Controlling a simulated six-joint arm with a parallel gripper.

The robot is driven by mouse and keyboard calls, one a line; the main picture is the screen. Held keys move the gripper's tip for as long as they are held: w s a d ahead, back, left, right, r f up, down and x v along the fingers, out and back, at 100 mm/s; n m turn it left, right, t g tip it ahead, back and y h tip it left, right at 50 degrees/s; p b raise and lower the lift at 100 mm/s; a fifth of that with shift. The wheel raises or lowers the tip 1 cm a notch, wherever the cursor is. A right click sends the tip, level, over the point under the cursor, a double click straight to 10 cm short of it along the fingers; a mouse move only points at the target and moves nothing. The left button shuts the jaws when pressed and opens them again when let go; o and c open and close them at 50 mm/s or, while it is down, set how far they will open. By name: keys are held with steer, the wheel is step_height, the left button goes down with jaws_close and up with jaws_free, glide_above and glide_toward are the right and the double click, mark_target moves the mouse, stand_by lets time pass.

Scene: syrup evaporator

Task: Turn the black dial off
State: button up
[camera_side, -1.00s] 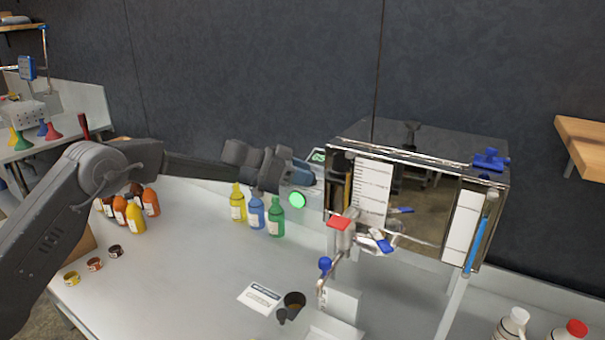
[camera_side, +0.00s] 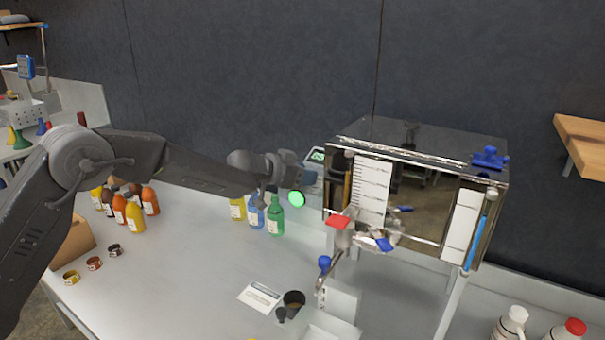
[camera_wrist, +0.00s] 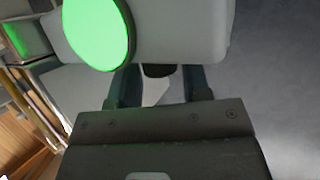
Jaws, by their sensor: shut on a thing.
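A pale control box with a small green display (camera_side: 318,155) and a bright green round light (camera_side: 296,199) stands at the left side of the metal evaporator (camera_side: 425,140). My gripper (camera_side: 298,178) is at this box, just above the green light in the side view. In the wrist view, the fingers (camera_wrist: 160,80) of my gripper are on either side of a small black dial (camera_wrist: 158,70), shut on it. Most of the dial is hidden by the fingers and the box. The green light (camera_wrist: 98,32) fills the upper left there. The dial cannot be made out in the side view.
Green, blue and yellow bottles (camera_side: 275,216) stand just below my gripper. A tap with a red handle (camera_side: 338,221) juts from the evaporator's front. A dark cup (camera_side: 294,303) and a card (camera_side: 260,297) lie on the table. The table's middle is clear.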

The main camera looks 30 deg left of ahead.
stand_by(0.6)
steer(key=o, duration=0.7)
steer(key=shift+o, duration=0.2)
steer(key=v, duration=1.3)
steer(key=shift+s, duration=0.45)
steer(key=shift+r, duration=0.15)
